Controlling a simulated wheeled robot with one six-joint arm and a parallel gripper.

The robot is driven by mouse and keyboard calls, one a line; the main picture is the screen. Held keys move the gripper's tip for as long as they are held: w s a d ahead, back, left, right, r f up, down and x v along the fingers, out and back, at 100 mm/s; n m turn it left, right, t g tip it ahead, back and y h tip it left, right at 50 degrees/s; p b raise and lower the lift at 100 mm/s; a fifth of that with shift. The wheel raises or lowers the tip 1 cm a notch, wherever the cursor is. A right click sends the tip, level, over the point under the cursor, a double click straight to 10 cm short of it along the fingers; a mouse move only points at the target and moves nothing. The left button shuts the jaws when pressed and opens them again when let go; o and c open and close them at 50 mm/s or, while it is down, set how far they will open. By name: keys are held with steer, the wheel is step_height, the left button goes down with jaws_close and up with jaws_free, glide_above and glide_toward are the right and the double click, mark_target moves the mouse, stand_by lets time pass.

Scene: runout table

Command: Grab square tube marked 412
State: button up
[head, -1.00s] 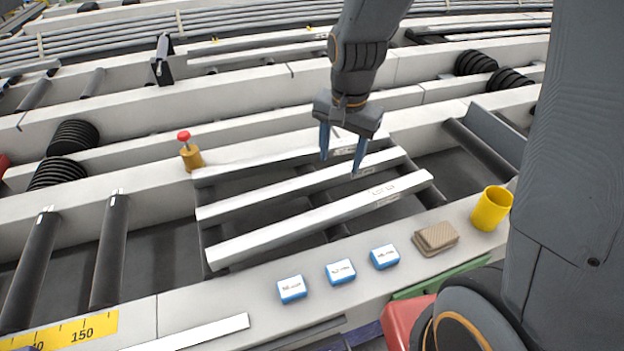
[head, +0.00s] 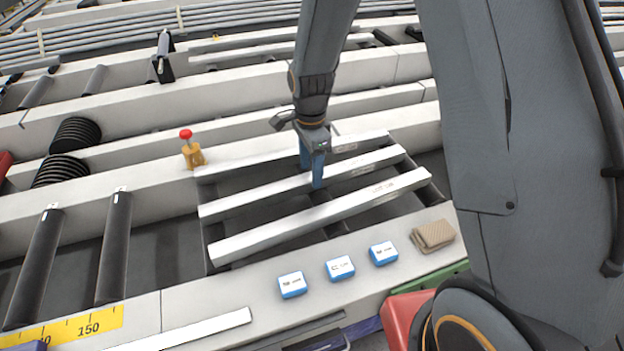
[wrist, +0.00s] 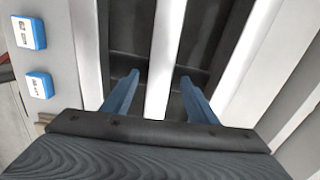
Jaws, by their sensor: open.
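Three pale square tubes lie side by side over a dark gap: a back tube (head: 245,162), a middle tube (head: 245,202) and a front tube (head: 290,228). Each carries a small label near its right end, too small to read, so I cannot tell which is marked 412. My gripper (head: 311,176) points down at the middle tube, its blue fingers apart. In the wrist view, the middle tube (wrist: 164,60) runs between the open fingers of my gripper (wrist: 159,77), with space on both sides and no visible grip.
Three blue-and-white blocks, one of them here (head: 340,267), and a tan folded cloth (head: 434,235) lie on the front ledge. A red-knobbed brass post (head: 192,152) stands left of the back tube. Dark rollers (head: 115,245) lie at left.

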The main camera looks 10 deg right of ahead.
steer(key=shift+f+p, duration=0.45)
steer(key=shift+f, duration=1.25)
jaws_close()
